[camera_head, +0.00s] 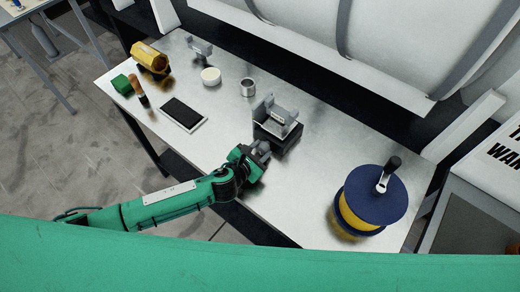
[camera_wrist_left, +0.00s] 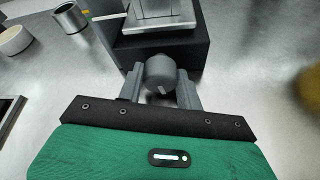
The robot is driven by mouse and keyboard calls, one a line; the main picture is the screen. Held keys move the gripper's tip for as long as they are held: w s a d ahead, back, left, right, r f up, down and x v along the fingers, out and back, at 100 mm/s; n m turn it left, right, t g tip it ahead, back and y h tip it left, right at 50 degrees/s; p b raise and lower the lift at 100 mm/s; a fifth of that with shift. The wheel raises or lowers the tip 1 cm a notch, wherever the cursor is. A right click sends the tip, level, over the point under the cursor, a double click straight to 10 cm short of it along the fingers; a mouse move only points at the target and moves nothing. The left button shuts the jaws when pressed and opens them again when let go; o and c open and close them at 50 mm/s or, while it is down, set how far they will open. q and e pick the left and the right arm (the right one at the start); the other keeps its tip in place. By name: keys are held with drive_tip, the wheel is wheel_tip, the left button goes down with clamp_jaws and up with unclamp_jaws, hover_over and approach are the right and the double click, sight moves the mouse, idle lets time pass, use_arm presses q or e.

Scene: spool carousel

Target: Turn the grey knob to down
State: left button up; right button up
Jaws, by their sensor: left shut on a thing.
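The grey knob (camera_wrist_left: 161,74) sits on the front face of a dark block (camera_wrist_left: 165,47) in the left wrist view. It is round, with a small light mark low on its face. My left gripper (camera_wrist_left: 160,88) is shut on the knob, one finger on each side. In the head view my left gripper (camera_head: 256,155) reaches the near side of the dark block (camera_head: 277,137), which carries a grey bracket-like fixture (camera_head: 276,113). The knob is mostly hidden there by the gripper. My right gripper is not in view.
A blue spool (camera_head: 372,196) with a crank stands on the metal table (camera_head: 305,185) at right. A silver cup (camera_head: 248,86), white roll (camera_head: 211,76), dark tablet (camera_head: 183,114), green block (camera_head: 121,84) and yellow object (camera_head: 151,58) are further left and back.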

use_arm(q)
drive_tip(key=shift+w+a+r+n+h+p, duration=0.15)
drive_tip(key=shift+n+h+p, duration=0.15)
drive_tip(key=shift+n+p, duration=0.3)
drive_tip(key=shift+n+g+h, duration=0.3)
drive_tip(key=shift+n+g, duration=0.1)
drive_tip(key=shift+n, duration=0.1)
drive_tip(key=shift+n+g+h+p, duration=0.35)
drive_tip(key=shift+n+h, duration=0.15)
drive_tip(key=shift+n, duration=0.4)
drive_tip(key=o, duration=1)
drive_tip(key=shift+a, duration=0.15)
